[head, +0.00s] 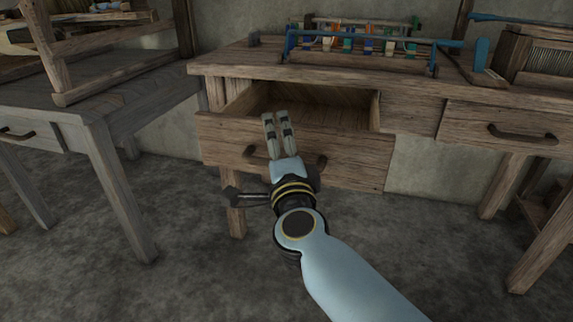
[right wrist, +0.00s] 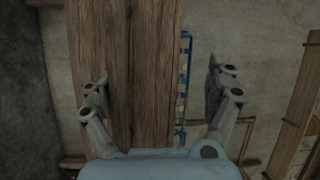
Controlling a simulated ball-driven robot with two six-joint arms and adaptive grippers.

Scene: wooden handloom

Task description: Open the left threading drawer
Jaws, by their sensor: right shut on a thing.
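The left threading drawer (head: 350,170) is pulled out of the brown wooden table, and its empty-looking interior shows. My left gripper is not in view.
The brown table (head: 420,83) carries a blue-framed rack (head: 360,48) of coloured spools. A second drawer (head: 500,137) at right is shut. A grey table (head: 90,110) stands at left. The floor in front (head: 180,270) is clear.

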